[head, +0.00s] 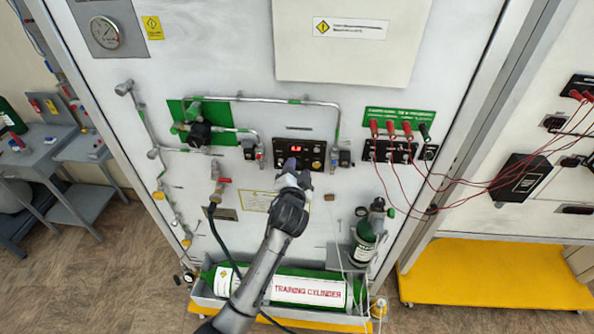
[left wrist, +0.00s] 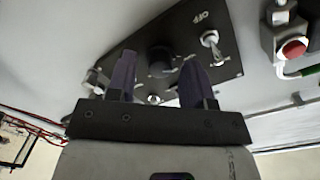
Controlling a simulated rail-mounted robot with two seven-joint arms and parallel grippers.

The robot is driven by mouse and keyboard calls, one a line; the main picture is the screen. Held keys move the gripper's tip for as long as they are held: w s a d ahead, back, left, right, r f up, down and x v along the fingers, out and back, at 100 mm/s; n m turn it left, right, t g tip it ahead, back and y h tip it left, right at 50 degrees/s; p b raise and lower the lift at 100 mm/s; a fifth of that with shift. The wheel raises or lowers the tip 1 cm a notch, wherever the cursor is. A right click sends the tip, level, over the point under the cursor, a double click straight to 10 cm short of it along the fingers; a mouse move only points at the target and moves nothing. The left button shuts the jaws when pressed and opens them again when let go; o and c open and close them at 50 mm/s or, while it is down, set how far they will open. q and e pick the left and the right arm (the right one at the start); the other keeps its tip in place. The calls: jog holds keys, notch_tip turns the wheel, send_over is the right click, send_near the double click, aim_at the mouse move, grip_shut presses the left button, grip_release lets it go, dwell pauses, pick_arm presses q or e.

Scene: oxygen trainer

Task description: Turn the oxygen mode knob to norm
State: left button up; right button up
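A dark control panel (head: 300,149) with a red lit display (head: 296,148) and small knobs is mounted on the white wall. My left gripper (head: 293,167) is in front of its lower part and hides some of it. In the left wrist view, a black round knob (left wrist: 159,58) sits on the dark panel (left wrist: 185,30). My left gripper (left wrist: 158,66) is open there, with one dark finger to each side of the knob, apart from it as seen. I cannot read which mode the knob points to. My right gripper does not show.
Pipes and valves run left of the panel; red leads (head: 440,178) hang at right. A green training cylinder (head: 310,290) lies in a tray below.

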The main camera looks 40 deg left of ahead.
pick_arm(q)
jog(key=shift+b+v, duration=0.55)
jog(key=shift+v, duration=6.4)
